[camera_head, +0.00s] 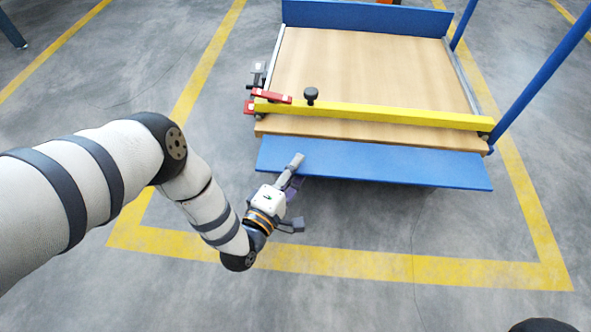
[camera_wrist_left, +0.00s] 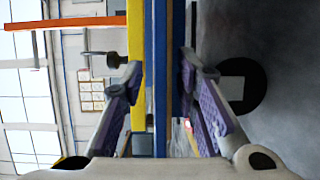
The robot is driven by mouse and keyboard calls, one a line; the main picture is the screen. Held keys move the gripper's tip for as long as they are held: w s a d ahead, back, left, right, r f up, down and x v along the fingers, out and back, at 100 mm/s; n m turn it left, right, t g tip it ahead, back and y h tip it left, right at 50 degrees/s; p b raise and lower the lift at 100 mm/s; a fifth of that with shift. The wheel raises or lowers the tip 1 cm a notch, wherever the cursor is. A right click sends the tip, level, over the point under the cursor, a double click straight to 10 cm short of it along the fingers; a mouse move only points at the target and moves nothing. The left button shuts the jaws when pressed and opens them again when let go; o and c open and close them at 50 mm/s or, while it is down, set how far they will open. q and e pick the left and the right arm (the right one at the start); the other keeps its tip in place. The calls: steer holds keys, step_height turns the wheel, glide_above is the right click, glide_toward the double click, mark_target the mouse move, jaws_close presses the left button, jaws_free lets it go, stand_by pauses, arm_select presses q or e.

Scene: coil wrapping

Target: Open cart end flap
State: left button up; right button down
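The cart (camera_head: 380,70) has a wooden deck and a blue end flap (camera_head: 400,166) along its near edge, lying outward below deck level. A yellow bar (camera_head: 380,114) crosses the deck just behind the flap. My left gripper (camera_head: 293,174) is at the flap's left part, with one finger above the panel and one mostly hidden below. In the left wrist view the purple-padded fingers (camera_wrist_left: 162,68) stand open on either side of the blue panel (camera_wrist_left: 159,35). A small gap shows on the left finger's side; contact on the right is unclear. My right gripper is out of view.
A red-handled clamp (camera_head: 271,96) and a black knob (camera_head: 311,94) sit at the bar's left end. A blue post (camera_head: 540,75) rises at the cart's right corner. A blue panel (camera_head: 370,17) stands at the far end. The yellow-lined floor in front is clear.

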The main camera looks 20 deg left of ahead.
arm_select(q)
jaws_close()
step_height(320, 180, up, 2)
steer(key=g+p, duration=0.1)
steer(key=p, duration=0.2)
steer(key=shift+n, duration=0.3)
steer(key=shift+w+a+r+g+p, duration=0.1)
steer(key=shift+g+p, duration=0.3)
steer(key=shift+p, duration=0.15)
steer(key=shift+f, duration=0.25)
jaws_free()
steer(key=v, duration=1.2)
